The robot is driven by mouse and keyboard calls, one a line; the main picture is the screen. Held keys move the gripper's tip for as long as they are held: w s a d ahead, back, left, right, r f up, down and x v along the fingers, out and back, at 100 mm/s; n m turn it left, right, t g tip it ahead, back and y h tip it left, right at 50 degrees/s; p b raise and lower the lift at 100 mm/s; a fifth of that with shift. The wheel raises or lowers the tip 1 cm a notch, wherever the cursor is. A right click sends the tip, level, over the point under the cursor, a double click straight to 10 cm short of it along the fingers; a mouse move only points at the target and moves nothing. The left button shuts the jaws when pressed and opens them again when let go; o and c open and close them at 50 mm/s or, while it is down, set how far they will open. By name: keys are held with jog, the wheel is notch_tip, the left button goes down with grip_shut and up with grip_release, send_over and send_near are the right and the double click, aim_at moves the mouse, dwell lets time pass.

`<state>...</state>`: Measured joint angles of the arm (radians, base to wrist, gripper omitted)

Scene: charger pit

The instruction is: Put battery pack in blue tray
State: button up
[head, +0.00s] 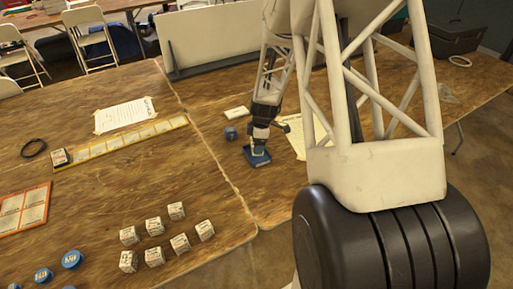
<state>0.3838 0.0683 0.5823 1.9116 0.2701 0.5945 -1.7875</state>
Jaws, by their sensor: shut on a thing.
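The blue tray (262,162) is a small, shallow square on the right-hand wooden table. My gripper (258,149) points down right over it, with its fingertips low at the tray. The gripper is shut on a small pale thing, which I take to be the battery pack; the fingers mostly hide it. I cannot tell whether it touches the tray floor.
A blue round item (231,132) stands just left of the tray. A white flat block (237,113) and a paper sheet (297,140) lie nearby. Several white cubes (155,226) and blue discs (72,259) are on the left table, with a yellow-edged strip (120,145).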

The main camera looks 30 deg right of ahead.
jog(key=shift+w+d, duration=0.15)
jog(key=shift+w, duration=0.3)
jog(key=shift+f, duration=1.8)
jog(key=shift+f, duration=0.15)
jog(key=o, duration=1.2)
jog(key=shift+c, duration=0.2)
jog(key=r, duration=0.4)
jog(key=d+r, duration=0.1)
jog(key=r, duration=0.7)
jog(key=shift+s+d, duration=0.3)
jog(key=shift+s, duration=0.1)
jog(key=shift+r, duration=0.1)
